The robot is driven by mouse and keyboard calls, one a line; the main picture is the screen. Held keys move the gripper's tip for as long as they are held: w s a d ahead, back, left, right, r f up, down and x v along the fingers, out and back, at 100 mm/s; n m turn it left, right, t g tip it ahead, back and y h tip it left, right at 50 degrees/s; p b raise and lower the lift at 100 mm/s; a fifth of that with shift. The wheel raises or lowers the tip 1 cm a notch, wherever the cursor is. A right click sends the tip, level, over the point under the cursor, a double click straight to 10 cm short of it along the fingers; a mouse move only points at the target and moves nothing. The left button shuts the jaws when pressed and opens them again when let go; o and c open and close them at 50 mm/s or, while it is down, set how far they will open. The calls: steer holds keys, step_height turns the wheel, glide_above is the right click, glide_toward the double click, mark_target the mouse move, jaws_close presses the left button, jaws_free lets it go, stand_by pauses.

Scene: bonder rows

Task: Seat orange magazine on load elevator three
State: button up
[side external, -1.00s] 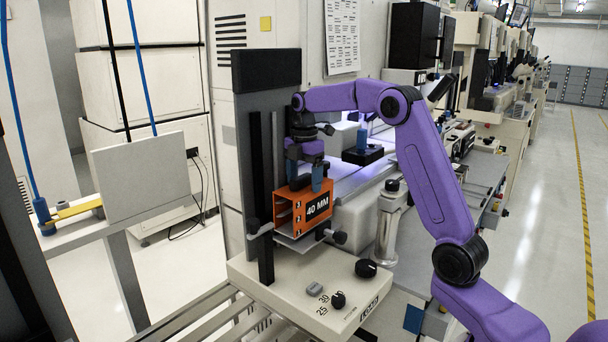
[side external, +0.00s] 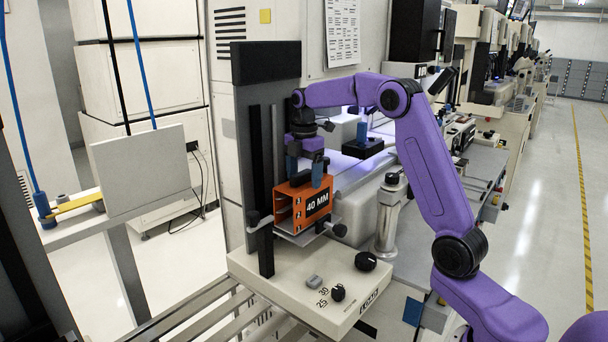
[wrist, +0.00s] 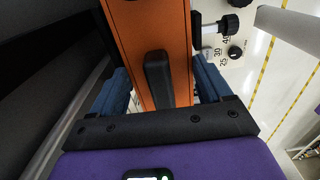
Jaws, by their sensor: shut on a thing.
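The orange magazine (side external: 285,190), an open-ended box marked "40 MM", sits upright and level on the silver plate (side external: 302,239) of the load elevator in the side external view. Its underside appears to touch the plate. My gripper (side external: 305,172) is above it, pointing down, with its blue fingers shut on the magazine's upper part. In the wrist view the orange magazine (wrist: 176,50) lies between the two blue fingers of my gripper (wrist: 160,85), with a dark handle along its top. The elevator's number is not readable.
The elevator's black mast (side external: 265,190) stands just behind the magazine. Black clamp knobs (side external: 339,230) flank the plate. The cream base (side external: 310,285) carries dials in front. Silver rails (side external: 190,310) lie at lower left. A metal post (side external: 388,215) stands to the right.

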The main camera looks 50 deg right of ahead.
steer(key=shift+f, duration=0.75)
steer(key=o, duration=1.5)
steer(key=shift+o, duration=0.2)
step_height(320, 180, up, 12)
steer(key=shift+a, duration=0.1)
stand_by(0.7)
